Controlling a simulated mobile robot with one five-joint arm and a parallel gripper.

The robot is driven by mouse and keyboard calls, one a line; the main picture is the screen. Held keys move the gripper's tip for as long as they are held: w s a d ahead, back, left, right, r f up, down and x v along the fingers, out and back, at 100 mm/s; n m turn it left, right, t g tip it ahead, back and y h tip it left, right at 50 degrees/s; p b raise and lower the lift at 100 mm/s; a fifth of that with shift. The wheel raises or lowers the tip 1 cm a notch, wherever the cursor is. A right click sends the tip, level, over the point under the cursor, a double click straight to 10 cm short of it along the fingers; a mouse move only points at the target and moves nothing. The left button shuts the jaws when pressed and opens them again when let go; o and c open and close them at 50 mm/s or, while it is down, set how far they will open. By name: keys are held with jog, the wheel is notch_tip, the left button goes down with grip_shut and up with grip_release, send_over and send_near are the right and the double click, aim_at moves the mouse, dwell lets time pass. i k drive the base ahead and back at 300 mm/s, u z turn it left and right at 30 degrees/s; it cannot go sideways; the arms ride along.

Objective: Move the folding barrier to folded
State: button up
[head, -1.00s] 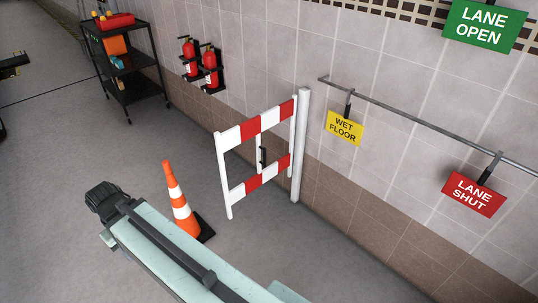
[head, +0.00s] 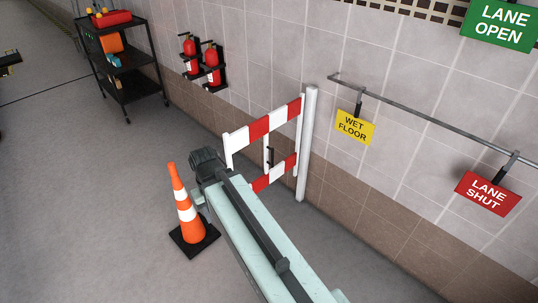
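The folding barrier (head: 259,127) is a red and white striped frame hinged on a white post (head: 308,150) by the tiled wall. It stands out from the post, angled toward the left. A black vertical handle (head: 270,157) sits at its middle. My arm reaches from the bottom edge toward the barrier. Its dark end, my gripper (head: 206,163), is in front of the barrier's left end and hides its lower left part. I cannot tell whether they touch. The gripper's fingers cannot be made out.
An orange cone (head: 186,205) stands on the floor just left of my arm. Two fire extinguishers (head: 201,60) hang on the wall. A black cart (head: 128,75) is at the back left. A rail (head: 430,118) carries yellow and red signs. Floor at the left is clear.

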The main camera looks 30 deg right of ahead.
aim_at(233, 142)
jog(key=z, duration=0.1)
jog(key=i, duration=0.95)
jog(key=u, duration=0.05)
